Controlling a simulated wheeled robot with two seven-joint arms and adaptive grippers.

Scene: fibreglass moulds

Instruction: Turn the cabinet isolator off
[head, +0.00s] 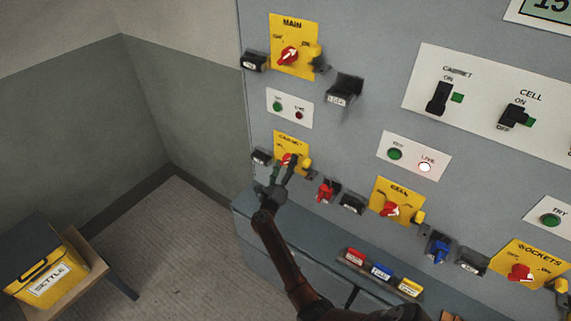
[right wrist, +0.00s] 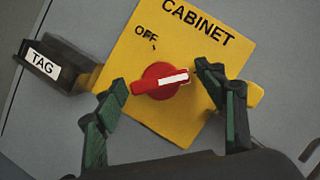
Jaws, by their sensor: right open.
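The cabinet isolator is a red rotary knob (right wrist: 150,84) with a white stripe on a yellow plate (right wrist: 200,40) marked CABINET. In the right wrist view the knob's stripe lies nearly level, tilted slightly up to the right, and the OFF mark is at its upper left. My right gripper (right wrist: 161,77) is open, with one finger on each side of the knob; I cannot tell whether they touch it. In the head view my right gripper (head: 281,177) partly covers the isolator's plate (head: 291,137). My left gripper is not in view.
A black TAG holder (right wrist: 45,64) sits left of the plate. The main isolator (head: 288,56) is above. A red padlock (head: 325,190) and the cell isolator (head: 390,209) are to the right. The LIVE lamp (head: 424,167) glows. A yellow SETTLE box (head: 45,280) stands at lower left.

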